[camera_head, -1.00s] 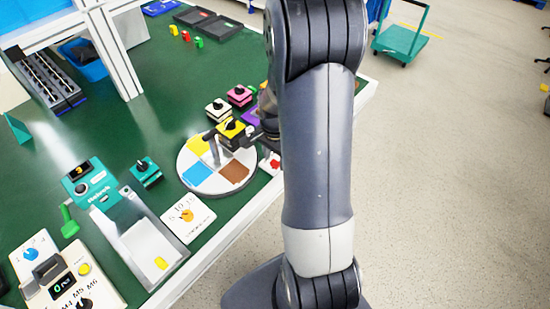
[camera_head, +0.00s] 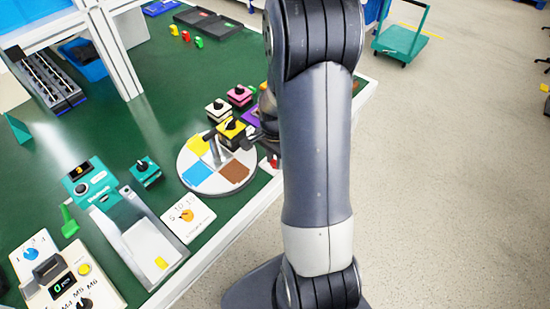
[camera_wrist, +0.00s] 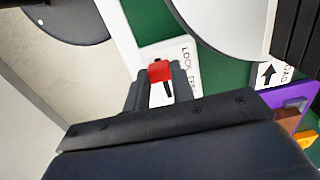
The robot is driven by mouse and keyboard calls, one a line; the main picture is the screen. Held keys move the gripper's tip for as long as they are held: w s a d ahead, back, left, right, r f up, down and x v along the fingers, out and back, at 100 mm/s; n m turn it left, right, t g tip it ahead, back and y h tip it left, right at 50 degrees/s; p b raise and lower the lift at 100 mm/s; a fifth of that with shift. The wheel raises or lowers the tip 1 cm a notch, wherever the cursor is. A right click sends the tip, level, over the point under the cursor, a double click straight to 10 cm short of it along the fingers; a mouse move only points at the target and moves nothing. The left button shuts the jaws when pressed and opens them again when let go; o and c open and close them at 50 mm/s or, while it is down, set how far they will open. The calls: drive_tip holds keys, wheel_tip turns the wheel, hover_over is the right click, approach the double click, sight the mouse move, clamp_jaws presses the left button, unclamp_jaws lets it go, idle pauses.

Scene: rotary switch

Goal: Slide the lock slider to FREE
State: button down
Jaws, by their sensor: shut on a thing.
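The red knob of the lock slider (camera_wrist: 160,71) sits on a white plate (camera_wrist: 188,66) with black lettering that seems to read LOCK and FREE. My gripper (camera_wrist: 162,82) is shut on this knob, with one dark finger on each side of it. A black slot shows just below the knob. In the head view a bit of the red knob (camera_head: 275,161) shows beside my arm, and most of the plate is hidden. The slider's exact place along its slot cannot be told.
A round turntable (camera_head: 183,158) with coloured sectors stands to the left of the slider. A purple box (camera_wrist: 292,95) is at the right in the wrist view. The table edge is close by.

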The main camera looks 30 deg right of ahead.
drive_tip(key=shift+w+d, duration=0.25)
drive_tip(key=shift+d, duration=0.45)
drive_tip(key=shift+w+d, duration=0.3)
drive_tip(key=shift+d, duration=0.35)
drive_tip(key=shift+w+d, duration=0.25)
drive_tip(key=shift+d, duration=0.45)
drive_tip(key=c, duration=1.2)
unclamp_jaws()
drive_tip(key=shift+r, duration=0.15)
wheel_tip(320, 180, up, 11)
drive_tip(key=shift+f, duration=0.2)
